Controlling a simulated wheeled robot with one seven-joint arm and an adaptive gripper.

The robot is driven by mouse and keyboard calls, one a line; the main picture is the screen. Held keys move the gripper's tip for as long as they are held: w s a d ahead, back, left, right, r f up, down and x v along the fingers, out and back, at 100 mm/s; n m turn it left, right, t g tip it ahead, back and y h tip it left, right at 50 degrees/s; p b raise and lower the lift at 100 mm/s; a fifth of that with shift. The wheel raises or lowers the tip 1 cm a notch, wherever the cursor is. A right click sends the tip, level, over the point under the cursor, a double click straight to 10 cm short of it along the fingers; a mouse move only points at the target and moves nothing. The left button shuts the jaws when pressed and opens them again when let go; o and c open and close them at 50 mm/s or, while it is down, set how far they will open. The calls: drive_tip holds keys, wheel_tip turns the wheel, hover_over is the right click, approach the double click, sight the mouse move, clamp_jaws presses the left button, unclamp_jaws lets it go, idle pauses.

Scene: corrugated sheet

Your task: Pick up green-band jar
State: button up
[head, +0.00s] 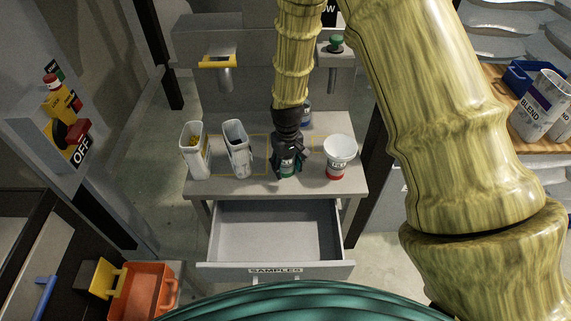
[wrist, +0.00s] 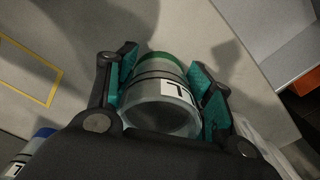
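The green-band jar (wrist: 160,95) is a pale, rounded container with a green band at its far end, dark stripes and a label. It sits between the two teal finger pads of my gripper (wrist: 165,82) in the wrist view. The pads lie close along both sides of the jar, and my gripper looks shut on it. In the head view my gripper (head: 288,165) is over the small table, pointing down, and hides most of the jar. I cannot tell whether the jar touches the tabletop.
A red-band jar (head: 339,152) stands right of my gripper. Two white containers (head: 194,150) (head: 237,148) stand left. An open, empty drawer (head: 277,232) juts out below the table (head: 220,185). An orange bin (head: 142,291) is at lower left.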

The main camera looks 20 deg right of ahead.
drive_tip(key=c, duration=0.4)
drive_tip(key=shift+c, duration=0.2)
drive_tip(key=shift+r, duration=0.2)
